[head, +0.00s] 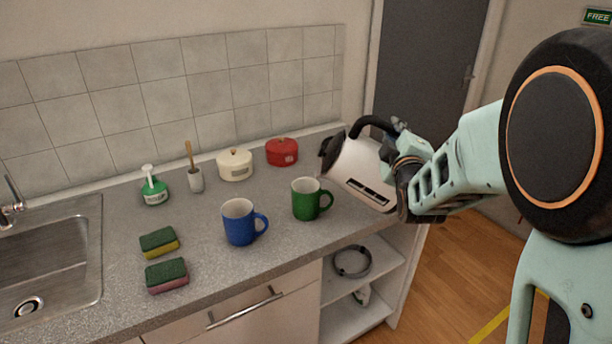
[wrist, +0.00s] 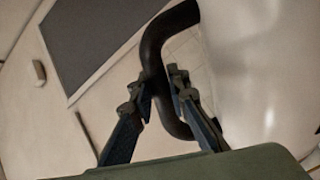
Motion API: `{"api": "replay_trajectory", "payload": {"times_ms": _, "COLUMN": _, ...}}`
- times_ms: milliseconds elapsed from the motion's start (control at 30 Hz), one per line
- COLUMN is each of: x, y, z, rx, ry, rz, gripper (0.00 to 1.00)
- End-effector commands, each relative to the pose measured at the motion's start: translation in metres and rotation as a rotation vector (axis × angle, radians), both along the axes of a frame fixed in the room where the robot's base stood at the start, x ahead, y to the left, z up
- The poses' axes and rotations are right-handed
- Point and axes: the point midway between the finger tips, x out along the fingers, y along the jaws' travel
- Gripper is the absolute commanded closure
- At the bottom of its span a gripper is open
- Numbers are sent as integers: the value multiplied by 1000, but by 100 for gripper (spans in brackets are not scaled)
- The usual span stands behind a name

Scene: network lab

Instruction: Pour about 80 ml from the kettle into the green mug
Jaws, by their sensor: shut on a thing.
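The white kettle (head: 356,170) with a black handle and dark spout is off the counter in the head view, tilted with its spout end to the left. It is right of the green mug (head: 305,199), which stands upright on the counter. My gripper (head: 398,140) is at the kettle's handle, partly hidden behind my arm there. In the wrist view my gripper (wrist: 160,85) is shut on the black handle (wrist: 150,55), and the white kettle body (wrist: 262,75) fills the right side. No stream of water shows. The mug's inside level cannot be told.
A blue mug (head: 240,224) stands left of the green mug. Two sponges (head: 159,242) lie near the sink (head: 50,262).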

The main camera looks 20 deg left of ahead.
Motion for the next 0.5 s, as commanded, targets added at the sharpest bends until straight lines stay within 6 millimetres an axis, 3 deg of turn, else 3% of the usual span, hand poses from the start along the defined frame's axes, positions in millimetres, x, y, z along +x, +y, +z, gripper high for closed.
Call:
{"api": "replay_trajectory", "payload": {"times_ms": 33, "x": 0, "y": 3, "z": 16, "rx": -11, "ry": -17, "rz": 0, "gripper": 100}}
{"api": "replay_trajectory", "payload": {"times_ms": 500, "x": -3, "y": 17, "z": 27, "rx": -108, "ry": -43, "rz": -1, "gripper": 100}}
